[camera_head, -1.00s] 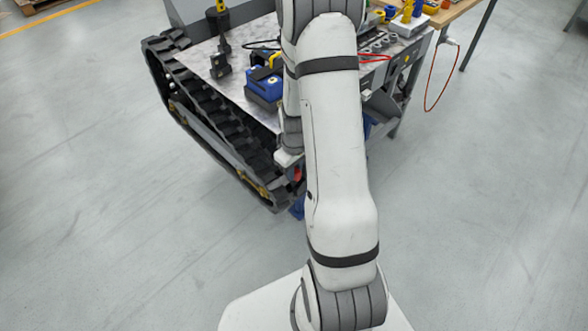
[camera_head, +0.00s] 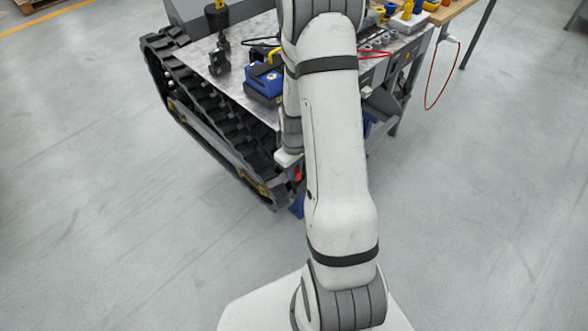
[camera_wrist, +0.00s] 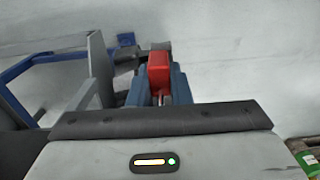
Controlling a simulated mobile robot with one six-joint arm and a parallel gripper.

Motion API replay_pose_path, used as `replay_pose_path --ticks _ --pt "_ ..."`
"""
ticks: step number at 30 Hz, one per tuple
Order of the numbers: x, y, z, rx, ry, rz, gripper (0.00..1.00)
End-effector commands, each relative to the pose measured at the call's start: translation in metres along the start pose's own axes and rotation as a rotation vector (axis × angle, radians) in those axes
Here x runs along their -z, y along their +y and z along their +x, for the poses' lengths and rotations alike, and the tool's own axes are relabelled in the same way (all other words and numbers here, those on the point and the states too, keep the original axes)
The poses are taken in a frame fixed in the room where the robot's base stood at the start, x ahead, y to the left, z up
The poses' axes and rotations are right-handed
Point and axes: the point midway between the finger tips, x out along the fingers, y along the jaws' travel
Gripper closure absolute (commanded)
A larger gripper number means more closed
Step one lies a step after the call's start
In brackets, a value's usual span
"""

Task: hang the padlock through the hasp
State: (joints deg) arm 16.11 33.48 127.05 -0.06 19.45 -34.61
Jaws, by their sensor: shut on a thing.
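The red padlock (camera_wrist: 159,66) shows in the wrist view, held between the blue-grey fingers of my gripper (camera_wrist: 160,86). The gripper is shut on it. Its shackle cannot be made out clearly. A grey metal part (camera_wrist: 126,58) lies just left of and beyond the padlock; I cannot tell whether it is the hasp or whether the padlock touches it. In the head view my arm covers most of the gripper, and only a small red patch (camera_head: 297,174) shows beside it, at the carrier's near end.
The tracked carrier (camera_head: 215,115) stands left of my arm, with a blue-and-yellow tool (camera_head: 264,84) and a black tool (camera_head: 218,45) on its deck. A blue frame (camera_wrist: 45,62) and grey bars (camera_wrist: 98,68) are close at left in the wrist view. Floor is clear at right.

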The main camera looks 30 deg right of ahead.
Motion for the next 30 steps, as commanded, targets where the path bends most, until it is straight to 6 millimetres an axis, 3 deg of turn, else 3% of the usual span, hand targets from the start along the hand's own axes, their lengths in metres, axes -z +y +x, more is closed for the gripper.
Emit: replay_pose_path --ticks 2,3,12,20,30 --pt "0.000 0.000 0.000 0.000 0.000 0.000 1.00" --pt "0.000 0.000 0.000 0.000 0.000 0.000 0.80" --pt "0.000 0.000 0.000 0.000 0.000 0.000 0.57" --pt "0.001 -0.001 -0.004 -0.001 0.001 -0.001 0.57" --pt "0.001 -0.001 -0.057 -0.002 0.003 -0.001 0.57"
